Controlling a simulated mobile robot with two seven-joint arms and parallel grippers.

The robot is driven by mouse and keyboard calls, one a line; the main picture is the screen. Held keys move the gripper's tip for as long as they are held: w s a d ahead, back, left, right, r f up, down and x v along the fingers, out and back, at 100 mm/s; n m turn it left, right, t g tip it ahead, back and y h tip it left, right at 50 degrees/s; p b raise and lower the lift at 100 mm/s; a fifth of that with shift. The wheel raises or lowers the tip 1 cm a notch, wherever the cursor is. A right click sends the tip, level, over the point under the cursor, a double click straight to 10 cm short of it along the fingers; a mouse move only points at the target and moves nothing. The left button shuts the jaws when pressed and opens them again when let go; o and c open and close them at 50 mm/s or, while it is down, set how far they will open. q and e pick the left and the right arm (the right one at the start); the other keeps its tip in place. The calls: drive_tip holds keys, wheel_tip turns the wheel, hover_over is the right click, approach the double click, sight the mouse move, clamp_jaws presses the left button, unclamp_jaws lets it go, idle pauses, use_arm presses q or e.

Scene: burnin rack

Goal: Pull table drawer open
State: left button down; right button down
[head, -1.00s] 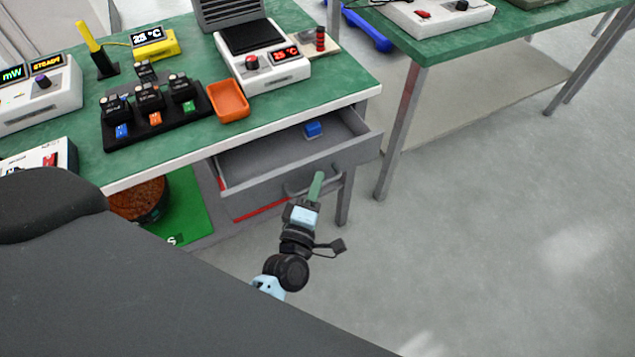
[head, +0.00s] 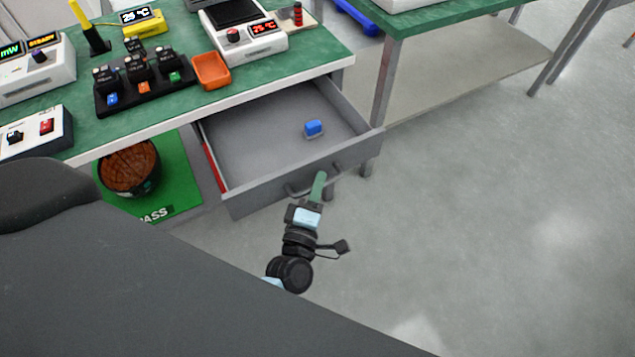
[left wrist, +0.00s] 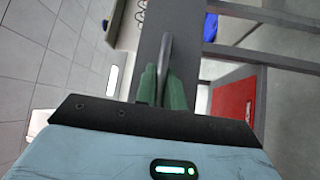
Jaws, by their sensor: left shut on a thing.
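The grey table drawer (head: 262,182) stands well out from under the green-topped workbench (head: 150,122), and its inside shows. My right gripper is not in view.
On the bench are an orange tray (head: 211,70), a black rack of modules (head: 140,88) and a white instrument (head: 247,38). A brown-filled bin (head: 130,168) stands on a green mat below. Open floor (head: 480,210) lies to the right.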

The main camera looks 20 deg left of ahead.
use_arm(q)
drive_tip(key=shift+s+d, duration=0.15)
drive_tip(key=shift+d, duration=0.15)
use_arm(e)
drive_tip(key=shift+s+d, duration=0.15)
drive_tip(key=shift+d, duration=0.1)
use_arm(q)
drive_tip(key=c, duration=1.5)
unclamp_jaws()
drive_tip(key=shift+s+f, duration=0.1)
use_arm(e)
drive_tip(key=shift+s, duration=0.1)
